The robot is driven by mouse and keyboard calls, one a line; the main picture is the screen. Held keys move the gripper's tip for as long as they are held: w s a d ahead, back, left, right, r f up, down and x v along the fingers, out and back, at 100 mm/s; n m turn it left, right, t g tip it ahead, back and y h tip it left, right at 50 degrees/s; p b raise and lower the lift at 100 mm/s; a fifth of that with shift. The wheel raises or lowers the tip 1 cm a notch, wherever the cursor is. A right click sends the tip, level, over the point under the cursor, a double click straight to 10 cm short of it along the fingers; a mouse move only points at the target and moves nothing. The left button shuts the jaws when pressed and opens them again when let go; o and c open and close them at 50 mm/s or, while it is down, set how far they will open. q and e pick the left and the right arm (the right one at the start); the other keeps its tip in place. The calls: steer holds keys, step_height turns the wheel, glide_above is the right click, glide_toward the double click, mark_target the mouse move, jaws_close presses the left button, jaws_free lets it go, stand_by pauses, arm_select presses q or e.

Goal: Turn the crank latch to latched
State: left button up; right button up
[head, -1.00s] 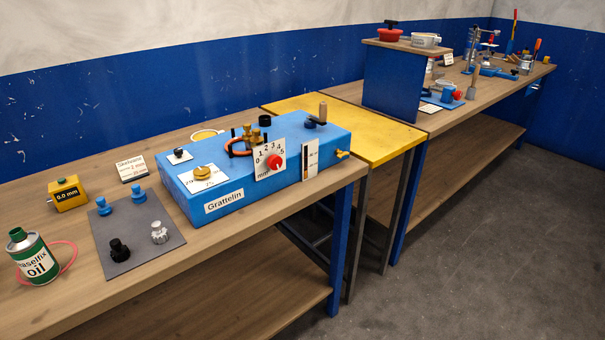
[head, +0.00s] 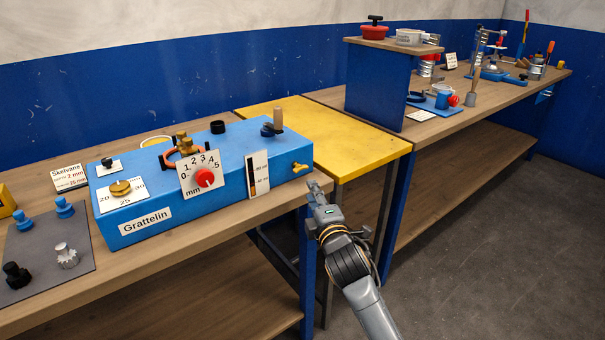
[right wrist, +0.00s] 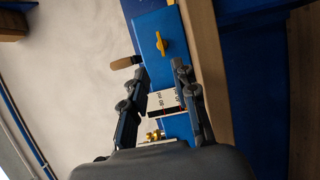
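A crank with a dark base and an upright wooden grip (head: 277,119) stands on the top right end of the blue Grattelin box (head: 220,150). I take it to be the crank latch; I cannot read its latch state. Its wooden grip also shows in the right wrist view (right wrist: 124,63), left of the fingers. My right gripper (head: 317,188) is open and empty, just off the box's right end. My left gripper is out of view.
A red dial (head: 205,178) and a gauge card (head: 257,174) are on the box's front. The yellow table (head: 350,140) behind is bare. A grey mat (head: 40,250) with several knobs lies left. A tall blue panel (head: 375,90) stands on the far bench.

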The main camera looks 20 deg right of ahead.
mark_target(302, 171)
steer(key=w, duration=1.1)
steer(key=shift+d+f, duration=0.1)
steer(key=shift+d, duration=0.2)
jaws_close()
